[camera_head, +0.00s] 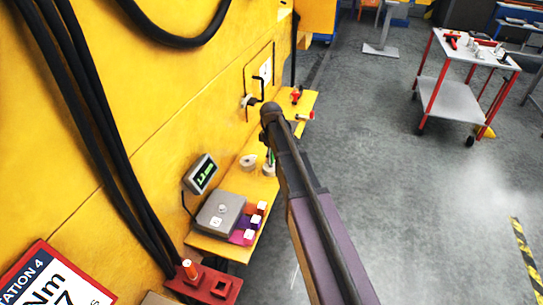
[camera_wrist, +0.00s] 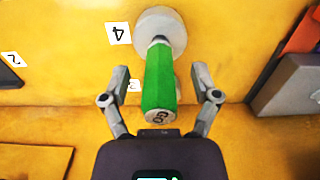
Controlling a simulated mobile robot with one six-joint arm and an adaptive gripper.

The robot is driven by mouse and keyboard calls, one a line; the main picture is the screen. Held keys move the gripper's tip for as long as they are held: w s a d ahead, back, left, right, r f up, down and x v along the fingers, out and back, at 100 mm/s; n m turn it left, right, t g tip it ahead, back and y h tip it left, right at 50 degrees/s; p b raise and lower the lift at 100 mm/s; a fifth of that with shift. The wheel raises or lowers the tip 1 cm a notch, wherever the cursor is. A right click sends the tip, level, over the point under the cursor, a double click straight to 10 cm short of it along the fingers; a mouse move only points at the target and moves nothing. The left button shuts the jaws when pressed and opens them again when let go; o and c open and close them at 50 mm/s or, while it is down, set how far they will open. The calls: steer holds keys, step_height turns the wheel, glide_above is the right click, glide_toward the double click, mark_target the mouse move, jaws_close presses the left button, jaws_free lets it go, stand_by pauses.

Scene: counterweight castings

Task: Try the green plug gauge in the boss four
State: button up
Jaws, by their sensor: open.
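The green plug gauge (camera_wrist: 160,78) stands at the centre of the wrist view, with its far end at the pale round boss four (camera_wrist: 160,24). A tag with a 4 (camera_wrist: 118,33) lies beside that boss. How deep the gauge sits in the bore I cannot tell. My gripper (camera_wrist: 162,82) is open, with one finger on each side of the gauge and a gap at both sides. In the head view a small part of the green gauge (camera_head: 270,158) shows beside my arm, over a pale boss (camera_head: 269,171). My gripper is mostly hidden there.
Another pale boss (camera_head: 248,161) stands to the left on the yellow ledge. A grey box (camera_head: 215,214), a tilted display (camera_head: 201,174) and small coloured blocks (camera_head: 250,222) are nearer. A red block (camera_head: 205,285) stands below. A red-framed cart (camera_head: 450,95) is off to the right, with open floor between.

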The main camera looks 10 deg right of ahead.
steer(key=shift+r, duration=0.15)
step_height(320, 180, up, 7)
steer(key=p, duration=0.7)
steer(key=shift+r, duration=0.15)
steer(key=s+f+m+b, duration=0.2)
steer(key=s+m, duration=0.7)
steer(key=s, duration=0.7)
steer(key=shift+f, duration=0.3)
steer(key=shift+r, duration=0.1)
step_height(320, 180, up, 12)
steer(key=p, duration=1.2)
stand_by(1.2)
steer(key=w+f+n+b, duration=0.1)
steer(key=w+f+b, duration=0.2)
steer(key=w, duration=1.3)
steer(key=shift+a+f+n, duration=0.15)
steer(key=shift+n, duration=0.25)
